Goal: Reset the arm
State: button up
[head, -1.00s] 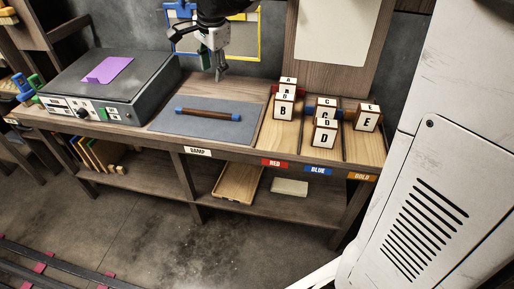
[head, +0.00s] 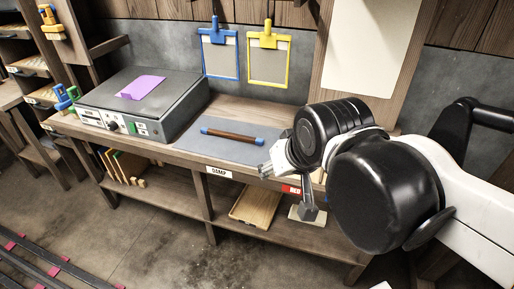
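My arm comes in from the right edge, folded in front of the right part of the bench. The arm hides the right part of the bench, and no lettered blocks show.
A grey device (head: 145,103) with a purple sheet (head: 141,87) on top stands on the left of the bench (head: 186,158). Blue (head: 220,53) and yellow (head: 269,54) frames hang on the wall. A wooden tray (head: 255,207) is on the lower shelf.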

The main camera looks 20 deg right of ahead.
jog(key=shift+s+f+n, duration=0.5)
jog(key=shift+s+f, duration=0.05)
jog(key=shift+s, duration=0.1)
dwell(1.9)
